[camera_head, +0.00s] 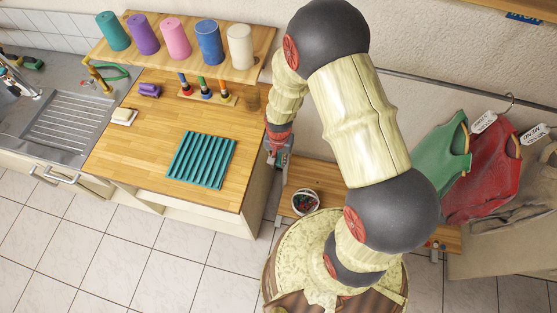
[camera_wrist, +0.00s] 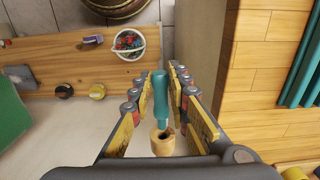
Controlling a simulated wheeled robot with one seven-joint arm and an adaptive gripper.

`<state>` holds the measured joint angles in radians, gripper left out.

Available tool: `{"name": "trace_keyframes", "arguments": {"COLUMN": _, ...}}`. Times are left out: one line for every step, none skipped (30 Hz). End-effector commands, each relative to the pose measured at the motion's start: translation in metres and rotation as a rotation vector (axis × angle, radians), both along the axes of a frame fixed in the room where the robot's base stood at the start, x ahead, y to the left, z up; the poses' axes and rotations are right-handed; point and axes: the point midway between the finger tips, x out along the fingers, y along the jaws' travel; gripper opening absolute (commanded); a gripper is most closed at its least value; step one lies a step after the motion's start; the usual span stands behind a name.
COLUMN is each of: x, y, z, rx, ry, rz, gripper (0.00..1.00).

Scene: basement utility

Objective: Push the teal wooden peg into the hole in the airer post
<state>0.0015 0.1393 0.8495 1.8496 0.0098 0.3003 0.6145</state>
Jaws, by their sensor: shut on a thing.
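The teal wooden peg (camera_wrist: 161,88) is between my gripper's fingers (camera_wrist: 160,82) in the wrist view, and they are shut on it. Just below it in the picture is the round pale wooden end of the airer post (camera_wrist: 163,147), with a dark hole in it. The peg's lower end appears at the hole's edge; I cannot tell whether it has entered. In the head view my gripper (camera_head: 278,158) is small, beside the right side of the wooden counter, and the peg and post cannot be made out.
The wooden counter (camera_head: 150,160) with a teal ribbed mat (camera_head: 202,160) stands close beside my gripper. A low wooden shelf (camera_head: 290,185) holds a white bucket (camera_head: 305,202) of small coloured things. Green (camera_head: 440,155) and red garments (camera_head: 485,180) hang at right.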

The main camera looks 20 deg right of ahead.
Motion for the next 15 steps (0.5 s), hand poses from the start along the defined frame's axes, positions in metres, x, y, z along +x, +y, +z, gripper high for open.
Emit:
{"name": "trace_keyframes", "arguments": {"x": 0.0, "y": 0.0, "z": -0.0002, "rx": 0.0, "ry": 0.0, "rz": 0.0, "gripper": 0.0}}
{"name": "trace_keyframes", "arguments": {"x": 0.0, "y": 0.0, "z": -0.0001, "rx": 0.0, "ry": 0.0, "rz": 0.0, "gripper": 0.0}}
{"name": "trace_keyframes", "arguments": {"x": 0.0, "y": 0.0, "z": -0.0001, "rx": 0.0, "ry": 0.0, "rz": 0.0, "gripper": 0.0}}
{"name": "trace_keyframes", "arguments": {"x": 0.0, "y": 0.0, "z": 0.0, "rx": 0.0, "ry": 0.0, "rz": 0.0, "gripper": 0.0}}
{"name": "trace_keyframes", "arguments": {"x": 0.0, "y": 0.0, "z": 0.0, "rx": 0.0, "ry": 0.0, "rz": 0.0, "gripper": 0.0}}
{"name": "trace_keyframes", "arguments": {"x": 0.0001, "y": -0.0001, "z": 0.0, "rx": 0.0, "ry": 0.0, "rz": 0.0, "gripper": 0.0}}
{"name": "trace_keyframes", "arguments": {"x": 0.0002, "y": -0.0001, "z": 0.0, "rx": 0.0, "ry": 0.0, "rz": 0.0, "gripper": 0.0}}
{"name": "trace_keyframes", "arguments": {"x": 0.0003, "y": -0.0002, "z": 0.0, "rx": 0.0, "ry": 0.0, "rz": 0.0, "gripper": 0.0}}
{"name": "trace_keyframes", "arguments": {"x": 0.0006, "y": -0.0005, "z": -0.0001, "rx": 0.0, "ry": 0.0, "rz": 0.0, "gripper": 0.0}}
{"name": "trace_keyframes", "arguments": {"x": 0.0011, "y": -0.0008, "z": -0.0001, "rx": 0.0, "ry": 0.0, "rz": 0.0, "gripper": 0.0}}
{"name": "trace_keyframes", "arguments": {"x": 0.0015, "y": -0.0011, "z": -0.0002, "rx": 0.0, "ry": 0.0, "rz": 0.0, "gripper": 0.0}}
{"name": "trace_keyframes", "arguments": {"x": 0.0021, "y": -0.0015, "z": -0.0002, "rx": 0.0, "ry": 0.0, "rz": -0.001, "gripper": 0.0}}
{"name": "trace_keyframes", "arguments": {"x": 0.0027, "y": -0.0019, "z": -0.0003, "rx": 0.0, "ry": 0.0, "rz": -0.001, "gripper": 0.0}}
{"name": "trace_keyframes", "arguments": {"x": 0.0033, "y": -0.0024, "z": -0.0003, "rx": 0.0, "ry": 0.0, "rz": -0.001, "gripper": 0.0}}
{"name": "trace_keyframes", "arguments": {"x": 0.0042, "y": -0.003, "z": -0.0004, "rx": 0.0, "ry": 0.0, "rz": -0.001, "gripper": 0.0}}
